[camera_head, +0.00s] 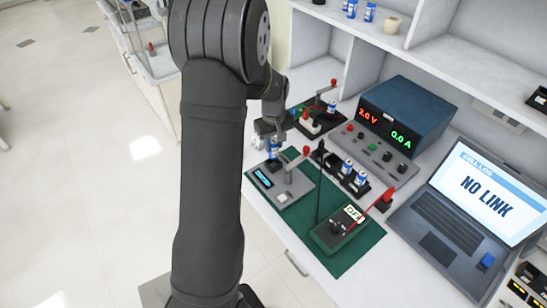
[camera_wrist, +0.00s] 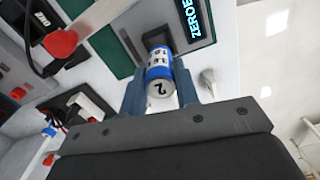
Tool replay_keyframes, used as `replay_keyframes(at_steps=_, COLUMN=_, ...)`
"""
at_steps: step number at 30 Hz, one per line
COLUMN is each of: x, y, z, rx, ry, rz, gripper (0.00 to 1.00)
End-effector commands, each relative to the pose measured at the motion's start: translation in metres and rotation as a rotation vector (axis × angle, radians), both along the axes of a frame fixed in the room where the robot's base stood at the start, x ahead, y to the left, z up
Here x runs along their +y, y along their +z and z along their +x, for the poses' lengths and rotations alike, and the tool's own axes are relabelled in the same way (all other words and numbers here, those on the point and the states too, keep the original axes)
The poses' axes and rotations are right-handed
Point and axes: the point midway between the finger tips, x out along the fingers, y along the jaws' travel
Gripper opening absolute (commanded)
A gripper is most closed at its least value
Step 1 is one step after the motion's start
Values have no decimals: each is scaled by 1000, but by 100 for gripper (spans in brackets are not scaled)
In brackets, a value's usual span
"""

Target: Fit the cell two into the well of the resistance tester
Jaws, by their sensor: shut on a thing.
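In the wrist view, cell two (camera_wrist: 158,72) is a blue and white cylinder with a "2" on its near end. My gripper (camera_wrist: 160,88) is shut on it, one finger on each side. The cell's far end is at the dark well (camera_wrist: 157,33) of the resistance tester (camera_wrist: 203,46); I cannot tell how far in it is. The tester's screen reads "ZEROE", cut off by the frame edge. In the head view, my gripper (camera_head: 270,140) is over the back left of the grey tester (camera_head: 299,190), and my arm covers part of the scene.
A black holder with blue and white cells (camera_head: 347,168) stands right of the tester, near a dark green device marked "OFF" (camera_head: 345,228). A red-knobbed lever (camera_head: 305,151) rises from the tester. The power supply (camera_head: 405,115) and laptop (camera_head: 470,200) are farther right.

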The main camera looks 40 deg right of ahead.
Motion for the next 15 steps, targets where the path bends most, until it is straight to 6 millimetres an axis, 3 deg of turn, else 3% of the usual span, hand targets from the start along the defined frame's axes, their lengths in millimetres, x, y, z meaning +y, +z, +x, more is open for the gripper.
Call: replay_keyframes(at_steps=15, x=0, y=-55, z=0, rx=0, ry=0, rz=0, gripper=3)
